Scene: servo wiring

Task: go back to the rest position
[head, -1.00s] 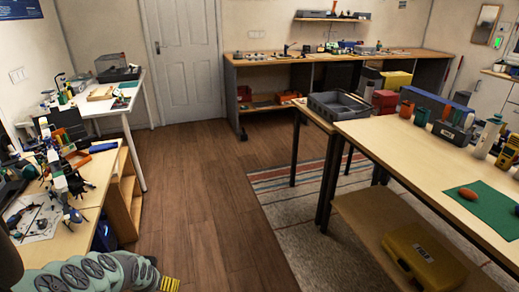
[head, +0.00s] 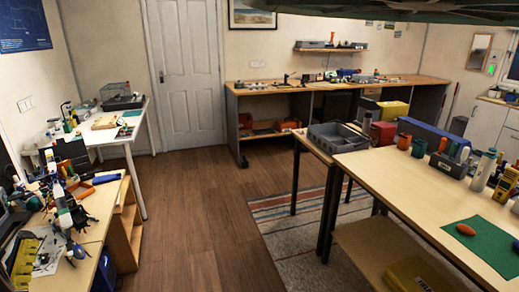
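My gripper is not in the head view. A dark green shape (head: 400,11) cuts across the top right edge, very close to the camera. I cannot tell whether it is part of my arm.
A long table (head: 385,168) stands on the right with a grey tray (head: 338,138), a green mat (head: 490,242) and several containers. A white desk (head: 130,130) and a back bench (head: 300,87) line the room. The wooden floor (head: 190,205) between them is clear.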

